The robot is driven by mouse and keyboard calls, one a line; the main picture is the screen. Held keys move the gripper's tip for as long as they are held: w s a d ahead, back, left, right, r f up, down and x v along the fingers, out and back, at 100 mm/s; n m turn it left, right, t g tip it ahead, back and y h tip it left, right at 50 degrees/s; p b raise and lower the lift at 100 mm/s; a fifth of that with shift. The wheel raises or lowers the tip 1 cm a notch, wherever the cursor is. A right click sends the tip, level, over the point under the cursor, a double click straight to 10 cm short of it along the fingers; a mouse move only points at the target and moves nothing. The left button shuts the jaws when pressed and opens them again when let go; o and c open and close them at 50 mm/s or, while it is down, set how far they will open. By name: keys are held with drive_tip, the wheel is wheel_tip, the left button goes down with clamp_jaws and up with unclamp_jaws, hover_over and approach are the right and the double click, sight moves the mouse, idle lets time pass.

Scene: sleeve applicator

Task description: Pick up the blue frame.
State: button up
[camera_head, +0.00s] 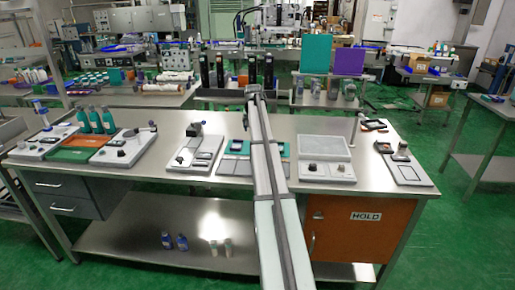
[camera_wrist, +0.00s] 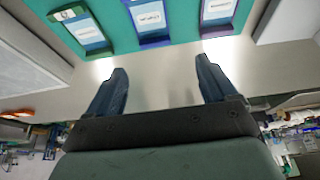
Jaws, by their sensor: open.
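In the wrist view, three small framed cards lie in a row on a teal mat (camera_wrist: 110,10) at the top edge. The left one has a green frame (camera_wrist: 66,14). The middle one has a blue-violet frame (camera_wrist: 154,41), and the right one has a dark blue frame (camera_wrist: 216,30). The two are close in colour, so I cannot tell for certain which is the blue frame. My gripper (camera_wrist: 160,80) is open and empty, its dark fingers wide apart, with bare grey tabletop between them. The frames lie beyond the fingertips, not between them. In the head view my arm hides part of the teal mat (camera_head: 284,151).
Pale fixtures flank the mat on the steel bench: a board with a knob (camera_head: 196,152) on the left and a grey tray (camera_head: 325,150) on the right. Several green bottles (camera_head: 95,120) stand farther left. Tall dark holders (camera_head: 268,72) stand behind my arm.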

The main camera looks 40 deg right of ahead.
drive_tip(key=x, duration=0.3)
drive_tip(key=shift+f, duration=0.15)
drive_tip(key=shift+s+d+x, duration=0.15)
drive_tip(key=shift+x, duration=1.2)
drive_tip(key=shift+s+d+x, duration=0.1)
drive_tip(key=shift+s+x, duration=0.1)
drive_tip(key=shift+x, duration=1.1)
drive_tip(key=shift+c, duration=0.3)
drive_tip(key=c, duration=1.1)
